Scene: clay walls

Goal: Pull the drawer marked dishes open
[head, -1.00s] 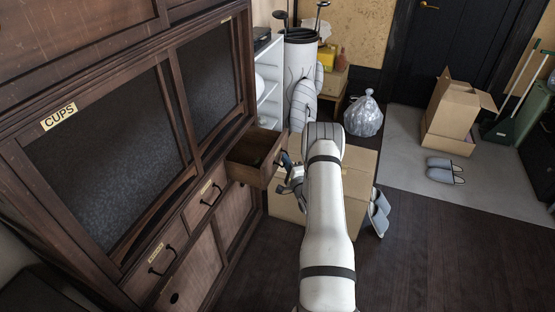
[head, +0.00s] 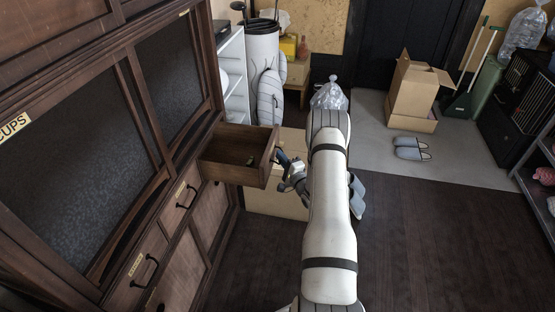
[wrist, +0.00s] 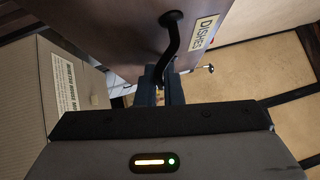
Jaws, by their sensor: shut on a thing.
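The drawer marked dishes (head: 266,163) stands pulled out from the dark wooden cabinet, and its inside shows from above with a small dark item (head: 250,160) in it. Its "DISHES" label (wrist: 204,31) and black bar handle (wrist: 173,45) show close up in the wrist view. My gripper (head: 285,164) is at the drawer's front, shut on the handle. In the wrist view its dark fingers (wrist: 160,92) meet around the lower end of the handle. My arm hides part of the floor beyond.
The cabinet has a "CUPS" door (head: 75,150) and other shut drawers (head: 180,200) on the left. A cardboard box (head: 280,202) stands on the floor behind the open drawer. The dark floor (head: 430,240) at the right is clear.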

